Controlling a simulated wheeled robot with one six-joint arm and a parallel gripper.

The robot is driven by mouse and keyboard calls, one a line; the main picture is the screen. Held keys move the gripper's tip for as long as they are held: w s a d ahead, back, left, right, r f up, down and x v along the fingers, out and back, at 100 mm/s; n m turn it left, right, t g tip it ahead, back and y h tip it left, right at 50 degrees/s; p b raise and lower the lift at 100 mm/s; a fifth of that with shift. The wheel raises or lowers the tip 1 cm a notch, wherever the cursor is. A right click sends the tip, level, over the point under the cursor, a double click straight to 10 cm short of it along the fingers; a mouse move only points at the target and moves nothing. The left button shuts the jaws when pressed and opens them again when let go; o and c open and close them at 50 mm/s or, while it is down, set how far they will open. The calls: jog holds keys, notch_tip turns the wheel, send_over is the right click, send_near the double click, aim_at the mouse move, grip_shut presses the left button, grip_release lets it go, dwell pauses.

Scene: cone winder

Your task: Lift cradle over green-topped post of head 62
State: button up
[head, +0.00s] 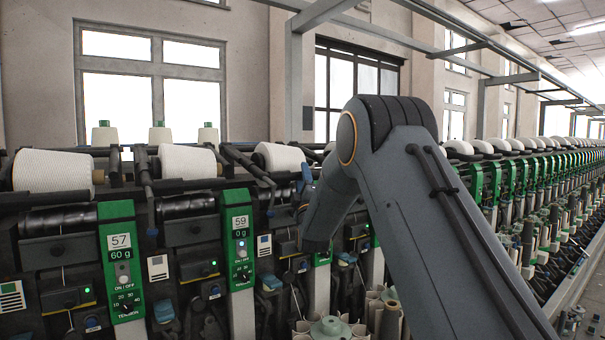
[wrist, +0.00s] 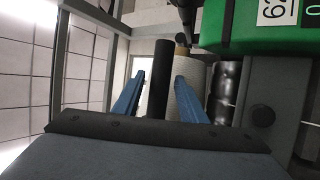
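In the wrist view, a green panel (wrist: 240,28) carries a label that looks like 62, turned sideways and cut off by the frame. A white yarn package (wrist: 190,80) lies beyond my fingers. My gripper (wrist: 160,75) has two blue fingers set apart, with a dark bar (wrist: 162,55), perhaps the cradle's handle, between them. Narrow gaps seem to show beside the bar, but I cannot tell whether the tips touch it. In the head view my gripper (head: 306,178) is partly visible left of my arm. My arm hides head 62, and its green-topped post is not visible.
Heads 57 (head: 121,262) and 59 (head: 240,240) stand at left with white packages (head: 188,161) on cradles. Pale green-topped pieces (head: 105,133) stand behind them. A long row of heads (head: 520,165) recedes right. A light cone holder (head: 331,329) stands in front below.

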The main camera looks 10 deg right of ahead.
jog(key=shift+w+r, duration=0.15)
jog(key=shift+w, duration=0.1)
grip_shut()
jog(key=shift+n+g+y, duration=0.4)
jog(key=shift+g, duration=0.2)
jog(key=r, duration=0.2)
jog(key=r+p, duration=0.1)
jog(key=r, duration=0.2)
jog(key=s+r, duration=0.1)
jog(key=r, duration=0.2)
jog(key=shift+d+r, duration=0.2)
grip_release()
jog(key=shift+f, duration=0.1)
